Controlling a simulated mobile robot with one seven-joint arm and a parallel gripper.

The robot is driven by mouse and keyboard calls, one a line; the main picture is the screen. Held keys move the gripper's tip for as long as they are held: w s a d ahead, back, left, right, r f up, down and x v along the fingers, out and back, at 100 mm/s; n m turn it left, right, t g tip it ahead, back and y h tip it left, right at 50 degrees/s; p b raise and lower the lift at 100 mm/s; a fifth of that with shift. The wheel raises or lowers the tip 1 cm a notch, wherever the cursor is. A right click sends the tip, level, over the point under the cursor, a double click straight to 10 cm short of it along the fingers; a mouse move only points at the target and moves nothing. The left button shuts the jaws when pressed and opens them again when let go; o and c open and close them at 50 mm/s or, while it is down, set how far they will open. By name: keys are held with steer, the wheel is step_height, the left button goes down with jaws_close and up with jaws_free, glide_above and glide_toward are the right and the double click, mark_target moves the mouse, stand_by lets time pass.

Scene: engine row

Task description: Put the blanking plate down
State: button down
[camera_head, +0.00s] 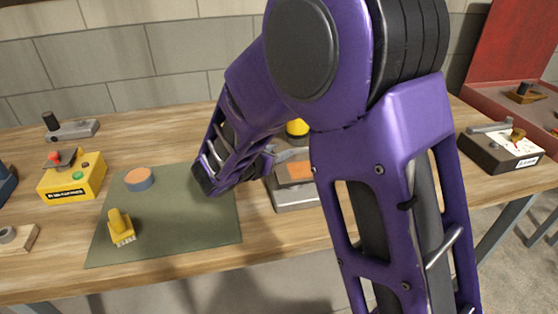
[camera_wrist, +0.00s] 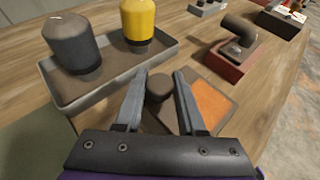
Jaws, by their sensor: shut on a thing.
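My gripper (camera_wrist: 160,92) is shut on a dark round knob (camera_wrist: 158,87), which appears to be the blanking plate's handle. Just below and right of the fingers is a grey piece with an orange top patch (camera_wrist: 212,104); the patch also shows in the head view (camera_head: 300,170).
A grey tray (camera_wrist: 105,92) holds a dark canister (camera_wrist: 74,42) and a yellow one (camera_wrist: 138,20). A red block with a dark elbow pipe (camera_wrist: 236,36) stands right of it. A green mat (camera_head: 180,225) carries a yellow part (camera_head: 120,227) and an orange-topped disc (camera_head: 139,179), with bare room between.

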steer(key=shift+f, duration=1.05)
steer(key=shift+f, duration=0.2)
steer(key=c, duration=0.5)
jaws_free()
steer(key=shift+r, duration=0.15)
steer(key=shift+s+a+r, duration=0.1)
steer(key=shift+s+a, duration=0.05)
steer(key=shift+s, duration=0.05)
steer(key=v, duration=1.1)
steer(key=shift+s, duration=0.25)
